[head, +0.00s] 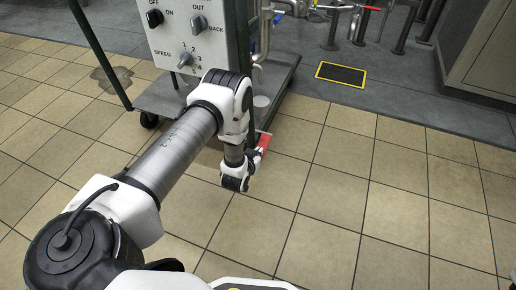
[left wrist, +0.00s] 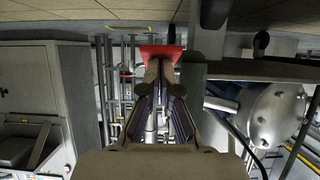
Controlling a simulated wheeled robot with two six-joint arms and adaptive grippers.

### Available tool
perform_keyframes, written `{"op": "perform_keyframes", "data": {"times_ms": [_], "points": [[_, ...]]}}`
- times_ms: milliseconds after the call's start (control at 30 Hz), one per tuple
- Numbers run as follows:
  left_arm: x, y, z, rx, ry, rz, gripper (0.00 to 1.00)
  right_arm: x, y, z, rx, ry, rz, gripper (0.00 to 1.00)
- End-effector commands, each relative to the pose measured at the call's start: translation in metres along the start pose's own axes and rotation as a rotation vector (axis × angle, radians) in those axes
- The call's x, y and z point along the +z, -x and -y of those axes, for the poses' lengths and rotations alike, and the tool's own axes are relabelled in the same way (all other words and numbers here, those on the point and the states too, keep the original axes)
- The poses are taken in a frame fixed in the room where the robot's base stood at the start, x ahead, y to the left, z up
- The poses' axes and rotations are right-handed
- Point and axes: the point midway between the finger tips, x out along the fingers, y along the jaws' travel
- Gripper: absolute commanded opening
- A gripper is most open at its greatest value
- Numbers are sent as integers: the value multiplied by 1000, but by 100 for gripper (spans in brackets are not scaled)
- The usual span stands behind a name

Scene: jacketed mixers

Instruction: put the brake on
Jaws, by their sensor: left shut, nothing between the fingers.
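The red brake pedal (head: 265,141) sticks out at the near right corner of the wheeled cart (head: 160,97), low over the floor. In the left wrist view the red pedal (left wrist: 163,51) shows just past the fingertips. My left gripper (head: 255,156) reaches down beside the pedal and is partly hidden by my wrist. In the left wrist view the gripper (left wrist: 160,72) is shut, with its fingertips together at the pedal and nothing between them. I cannot tell whether they touch it. My right gripper is not in view.
A dark green post (head: 100,55) rises at the cart's left. A yellow-edged black floor plate (head: 341,75) lies behind. The tiled floor at right is clear.

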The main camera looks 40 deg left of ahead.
Motion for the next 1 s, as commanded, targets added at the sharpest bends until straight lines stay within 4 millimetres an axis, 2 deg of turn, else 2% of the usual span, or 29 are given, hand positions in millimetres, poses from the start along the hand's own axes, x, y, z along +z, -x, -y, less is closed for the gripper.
{"op": "perform_keyframes", "data": {"times_ms": [333, 800, 900, 1000], "points": [[13, -7, 1, -1, -1, 4, 0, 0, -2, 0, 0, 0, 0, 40], [17, -9, 1, -3, -1, 7, 0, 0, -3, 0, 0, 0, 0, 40], [13, -8, 1, -3, -1, 6, 0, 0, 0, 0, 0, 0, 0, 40], [1, -5, 0, -2, -1, 3, 0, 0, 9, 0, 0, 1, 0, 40]]}}
